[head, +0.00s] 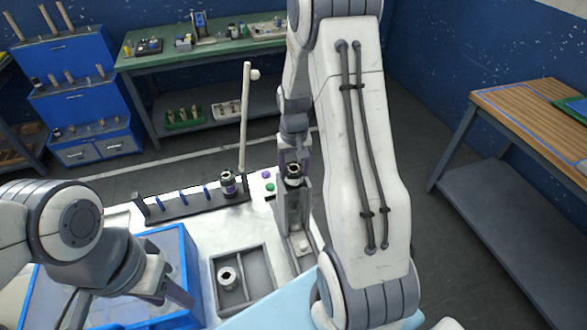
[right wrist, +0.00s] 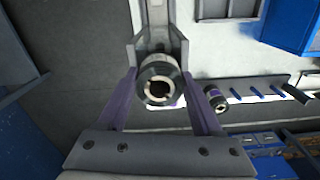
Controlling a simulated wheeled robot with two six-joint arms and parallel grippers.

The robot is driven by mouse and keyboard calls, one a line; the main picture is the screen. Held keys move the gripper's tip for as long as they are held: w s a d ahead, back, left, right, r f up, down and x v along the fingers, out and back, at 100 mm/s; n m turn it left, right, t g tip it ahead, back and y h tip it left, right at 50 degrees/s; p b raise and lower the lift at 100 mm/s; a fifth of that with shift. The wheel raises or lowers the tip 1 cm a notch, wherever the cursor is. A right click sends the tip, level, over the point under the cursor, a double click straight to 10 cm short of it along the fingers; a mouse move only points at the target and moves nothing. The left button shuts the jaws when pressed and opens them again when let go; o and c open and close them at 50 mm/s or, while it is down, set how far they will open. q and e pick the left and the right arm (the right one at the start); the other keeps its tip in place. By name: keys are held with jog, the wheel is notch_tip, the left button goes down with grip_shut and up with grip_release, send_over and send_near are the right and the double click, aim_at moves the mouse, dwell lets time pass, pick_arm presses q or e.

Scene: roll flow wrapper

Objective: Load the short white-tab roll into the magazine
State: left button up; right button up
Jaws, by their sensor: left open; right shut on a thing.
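My right gripper (head: 293,172) is shut on a short roll (head: 294,182) with a dark band and a pale hollow core. In the right wrist view the roll (right wrist: 158,82) sits between the two purple fingers (right wrist: 158,100), its open end facing the camera. It is at the top of the upright grey magazine (head: 297,222), between its side walls; how deep it sits I cannot tell. A white patch shows beside it, but I cannot tell whether it is a tab. My left gripper (head: 165,288) is open and empty over the blue bin (head: 190,262).
A purple-banded roll (head: 228,184) stands at the right end of the dark rack (head: 180,205) with blue dividers. Another roll (head: 227,278) stands in a grey compartment tray (head: 262,262). A tall pale post (head: 244,115) rises behind the rack. Purple and green buttons (head: 267,180) lie near the magazine.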

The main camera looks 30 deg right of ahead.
aim_at(294, 170)
jog(key=shift+f+b, duration=0.5)
jog(key=shift+f, duration=0.35)
jog(key=o, duration=1.6)
jog(key=shift+c, duration=0.2)
notch_tip(294, 170, up, 11)
jog(key=shift+f+b, duration=0.2)
jog(key=shift+b, duration=0.75)
